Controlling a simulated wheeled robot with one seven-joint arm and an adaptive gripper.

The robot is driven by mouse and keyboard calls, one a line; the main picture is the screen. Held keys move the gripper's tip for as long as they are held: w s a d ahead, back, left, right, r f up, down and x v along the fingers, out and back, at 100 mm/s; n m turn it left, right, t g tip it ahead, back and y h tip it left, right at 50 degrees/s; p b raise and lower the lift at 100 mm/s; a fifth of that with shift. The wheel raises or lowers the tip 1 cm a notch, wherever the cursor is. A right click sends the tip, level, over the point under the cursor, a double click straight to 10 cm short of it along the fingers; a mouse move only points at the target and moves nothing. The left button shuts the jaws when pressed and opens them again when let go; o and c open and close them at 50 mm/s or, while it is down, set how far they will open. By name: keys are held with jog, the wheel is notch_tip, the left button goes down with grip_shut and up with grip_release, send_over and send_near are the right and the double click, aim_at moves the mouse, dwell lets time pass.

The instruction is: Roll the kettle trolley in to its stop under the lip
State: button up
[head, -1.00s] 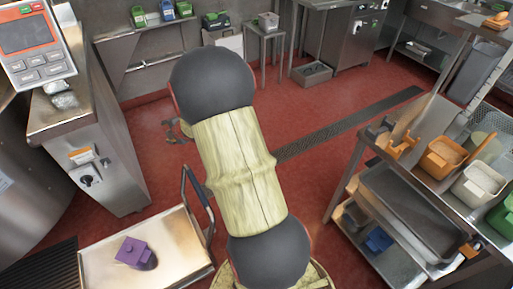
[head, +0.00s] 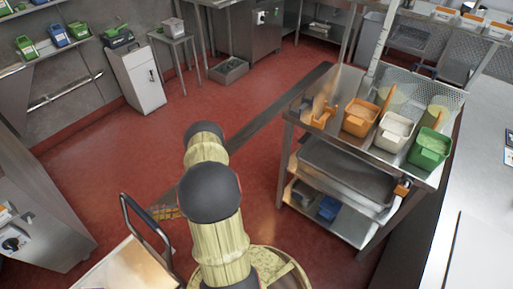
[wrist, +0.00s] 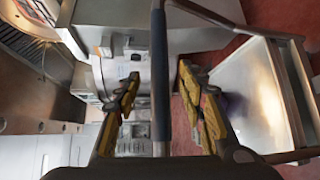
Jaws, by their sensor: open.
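The trolley (head: 125,272) is at the lower left of the head view, cut off by the frame. In the wrist view, the handle's grip bar (wrist: 158,75) runs upright between the two yellow fingers of my gripper (wrist: 160,100). The fingers are open, with gaps visible on both sides of the bar. The trolley's pale metal deck (wrist: 250,85) shows at the right, with a dark purple thing partly hidden behind a finger. I cannot make out the kettle's lip or the stop.
A steel cabinet (head: 35,215) stands left of the trolley. A shelf cart (head: 335,205) with orange, white and green bins stands at the right. A white bin (head: 137,80) stands at the back wall.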

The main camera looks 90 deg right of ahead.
aim_at(142, 213)
jog(key=shift+w+a+f+b, duration=0.1)
jog(key=shift+w+a+f, duration=0.05)
jog(key=shift+w, duration=0.9)
jog(key=shift+w+a+f+b, duration=0.1)
jog(key=shift+w+b, duration=0.05)
jog(key=shift+w, duration=0.85)
jog(key=shift+w+a+f+b, duration=0.1)
jog(key=shift+w+a+f, duration=0.05)
jog(key=shift+w, duration=0.9)
jog(key=shift+c, duration=1.2)
jog(key=c, duration=0.7)
grip_shut()
